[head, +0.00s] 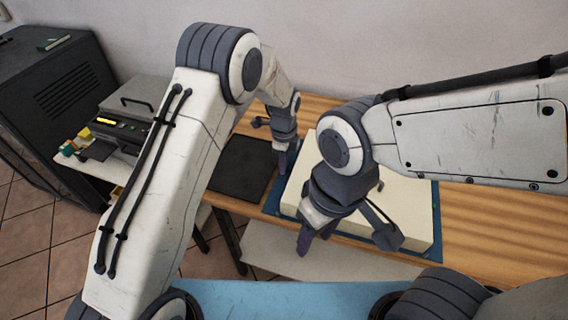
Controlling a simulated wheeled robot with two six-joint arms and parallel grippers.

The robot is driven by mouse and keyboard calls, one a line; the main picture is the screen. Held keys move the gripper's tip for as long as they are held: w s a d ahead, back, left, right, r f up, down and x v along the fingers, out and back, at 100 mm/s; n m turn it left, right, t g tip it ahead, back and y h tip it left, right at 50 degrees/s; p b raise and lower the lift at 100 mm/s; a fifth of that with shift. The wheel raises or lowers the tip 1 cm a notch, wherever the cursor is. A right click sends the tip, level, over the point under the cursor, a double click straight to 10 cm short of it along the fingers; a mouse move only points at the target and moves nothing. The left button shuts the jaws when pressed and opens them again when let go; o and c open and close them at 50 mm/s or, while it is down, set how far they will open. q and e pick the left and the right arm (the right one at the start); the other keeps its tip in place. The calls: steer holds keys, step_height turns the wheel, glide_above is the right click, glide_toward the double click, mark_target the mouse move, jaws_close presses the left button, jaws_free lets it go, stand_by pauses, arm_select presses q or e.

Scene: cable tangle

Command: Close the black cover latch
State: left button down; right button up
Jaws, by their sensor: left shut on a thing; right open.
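A cream box (410,215) lies on a blue mat (437,225) on the wooden table, partly hidden by my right arm. A flat black panel (240,168) lies to its left. I cannot make out the black cover latch clearly. My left gripper (284,160) points down at the box's back left edge, beside the black panel. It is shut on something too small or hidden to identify. My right gripper (345,238) is open and empty over the box's front edge, its fingers spread wide.
A grey device with a handle (135,110) stands on a white side table at the left, with small coloured blocks (78,142) beside it. A dark cabinet (60,85) stands behind. The wooden table (495,225) is clear on the right.

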mark_target(289, 171)
arm_select(q)
steer(key=shift+d, duration=0.1)
steer(key=shift+s+d, duration=0.25)
steer(key=shift+d, duration=0.45)
steer(key=c, duration=0.8)
jaws_free()
steer(key=shift+r, duration=0.15)
step_height(289, 171, up, 10)
steer(key=shift+b, duration=0.45)
steer(key=shift+r, duration=0.1)
